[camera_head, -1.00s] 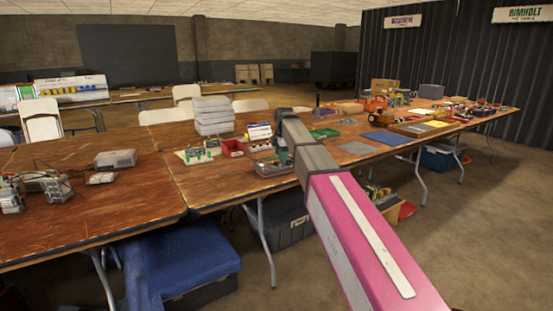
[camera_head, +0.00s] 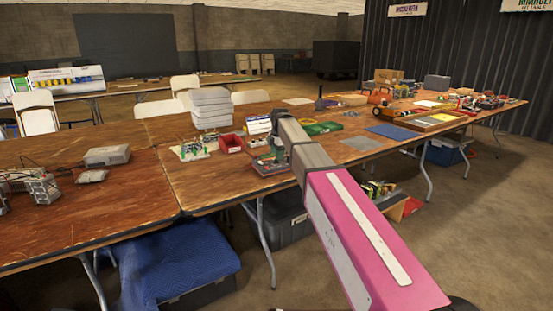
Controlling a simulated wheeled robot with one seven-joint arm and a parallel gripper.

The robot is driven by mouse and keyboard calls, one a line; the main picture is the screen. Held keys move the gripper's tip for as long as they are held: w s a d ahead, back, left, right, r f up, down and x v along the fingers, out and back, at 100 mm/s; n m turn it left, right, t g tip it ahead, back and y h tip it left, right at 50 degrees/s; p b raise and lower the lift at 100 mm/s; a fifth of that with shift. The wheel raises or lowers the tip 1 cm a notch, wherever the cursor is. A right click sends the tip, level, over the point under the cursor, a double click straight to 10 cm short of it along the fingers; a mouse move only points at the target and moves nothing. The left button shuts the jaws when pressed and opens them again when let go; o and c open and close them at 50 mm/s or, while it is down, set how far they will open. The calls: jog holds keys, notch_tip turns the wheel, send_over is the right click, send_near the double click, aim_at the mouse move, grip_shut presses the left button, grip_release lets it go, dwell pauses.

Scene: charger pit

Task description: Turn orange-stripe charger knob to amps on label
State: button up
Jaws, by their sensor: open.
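My arm reaches forward from the lower right in the head view, and its dark end links bend down over the near edge of the middle table. My gripper (camera_head: 275,159) looks small and partly hidden by the arm, pointing down at the table; its fingers are hard to make out. A low dark device with some red and green (camera_head: 263,166) is beneath and beside it; I cannot tell whether they touch. No orange stripe, knob or amps label can be read at this size. A small white label-like card (camera_head: 258,125) stands behind the device.
A red bin (camera_head: 231,144), a board with green parts (camera_head: 192,151) and stacked white boxes (camera_head: 211,108) stand left of my arm. A grey box (camera_head: 107,156) and wired grey units lie further left. Coloured sheets lie right. A blue cloth-covered box (camera_head: 180,266) sits below the table.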

aim_at(273, 161)
jog(key=shift+w+a+f, duration=0.1)
jog(key=shift+f, duration=0.65)
jog(key=shift+w+a+f, duration=0.1)
jog(key=shift+f, duration=0.6)
grip_shut()
